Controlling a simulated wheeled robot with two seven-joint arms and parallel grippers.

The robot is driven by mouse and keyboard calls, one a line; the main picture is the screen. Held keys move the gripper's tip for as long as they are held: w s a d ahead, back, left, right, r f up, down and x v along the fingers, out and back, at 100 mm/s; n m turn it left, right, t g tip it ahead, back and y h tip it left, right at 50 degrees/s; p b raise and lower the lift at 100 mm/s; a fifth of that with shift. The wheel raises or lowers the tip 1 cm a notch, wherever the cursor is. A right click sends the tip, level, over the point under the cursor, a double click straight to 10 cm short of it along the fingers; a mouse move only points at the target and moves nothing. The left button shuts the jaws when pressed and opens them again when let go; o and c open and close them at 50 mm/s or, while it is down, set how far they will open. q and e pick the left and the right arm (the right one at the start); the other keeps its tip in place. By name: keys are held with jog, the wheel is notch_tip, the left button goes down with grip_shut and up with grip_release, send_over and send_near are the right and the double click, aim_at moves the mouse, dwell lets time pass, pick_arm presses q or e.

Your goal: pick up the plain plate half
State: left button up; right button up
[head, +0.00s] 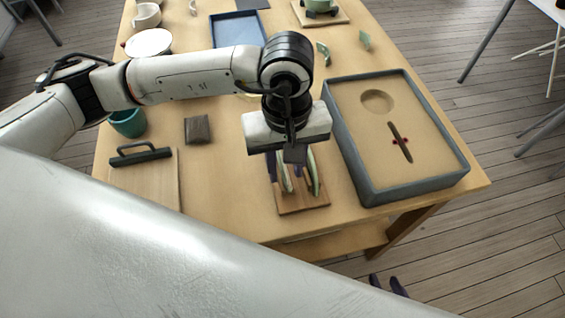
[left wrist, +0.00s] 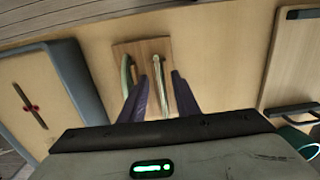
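Two pale plate halves stand on edge, side by side, on a small wooden block (head: 302,204). In the head view they are the left half (head: 286,180) and the greener right half (head: 315,176). I cannot tell which is plain. My left gripper (head: 285,172) points down over the block, open, with one finger on each side of the left half. In the left wrist view this half (left wrist: 160,85) lies between the dark purple fingers (left wrist: 160,80); the other half (left wrist: 127,75) is outside them. Contact is unclear. My right gripper (head: 388,284) shows only its fingertips, apart and empty, below the table edge.
A board with a dark handle (head: 140,157), a brown block (head: 197,129) and a teal cup (head: 128,123) are on the left. Green shards (head: 323,53) lie behind.

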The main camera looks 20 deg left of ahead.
pick_arm(q)
jog(key=shift+f+b, duration=0.25)
jog(key=shift+b, duration=0.25)
jog(key=shift+c, duration=0.2)
dwell(0.3)
grip_shut()
